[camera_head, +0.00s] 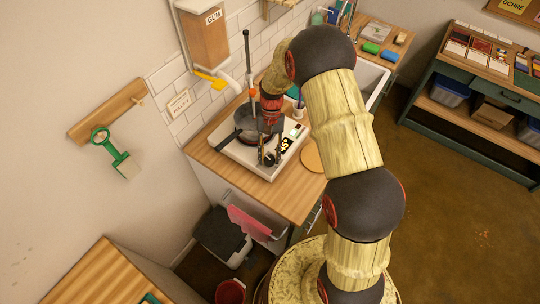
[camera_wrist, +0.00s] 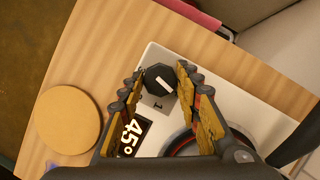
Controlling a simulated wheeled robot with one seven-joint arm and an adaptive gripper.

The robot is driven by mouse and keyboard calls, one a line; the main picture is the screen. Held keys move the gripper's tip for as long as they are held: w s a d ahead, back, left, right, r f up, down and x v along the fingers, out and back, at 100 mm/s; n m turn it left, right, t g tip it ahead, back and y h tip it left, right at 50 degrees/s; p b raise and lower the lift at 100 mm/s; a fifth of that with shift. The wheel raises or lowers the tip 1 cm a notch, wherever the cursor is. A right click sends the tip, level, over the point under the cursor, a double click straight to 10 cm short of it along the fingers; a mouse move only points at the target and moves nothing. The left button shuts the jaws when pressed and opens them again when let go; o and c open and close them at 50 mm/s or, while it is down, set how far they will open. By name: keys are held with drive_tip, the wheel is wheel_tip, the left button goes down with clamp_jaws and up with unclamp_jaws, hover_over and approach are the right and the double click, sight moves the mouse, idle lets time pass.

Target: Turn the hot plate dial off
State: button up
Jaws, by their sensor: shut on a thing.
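The white hot plate (camera_head: 240,153) stands on the wooden counter, with a dark pan (camera_head: 246,122) on it. Its black dial (camera_wrist: 159,79) with a white pointer mark sits at the front corner, above a small printed "1". A black display (camera_wrist: 131,131) beside the dial reads 45°; it also shows in the head view (camera_head: 286,144). My gripper (camera_wrist: 157,76) points down at the dial, with one finger on each side, shut on it. In the head view my gripper (camera_head: 268,154) is small and partly hides the dial.
A round wooden disc (camera_wrist: 68,120) lies on the counter beside the hot plate. A stand rod (camera_head: 247,65) rises behind the pan. A pink cloth (camera_head: 250,222) hangs at the counter's front. A gum dispenser (camera_head: 205,38) is on the wall above.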

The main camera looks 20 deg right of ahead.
drive_tip(key=shift+n+h, duration=0.5)
drive_tip(key=shift+n, duration=0.8)
drive_tip(key=shift+a+n, duration=0.1)
drive_tip(key=shift+n, duration=0.2)
drive_tip(key=o, duration=1.1)
drive_tip(key=v, duration=1.2)
drive_tip(key=shift+w, duration=0.2)
drive_tip(key=shift+f, duration=0.1)
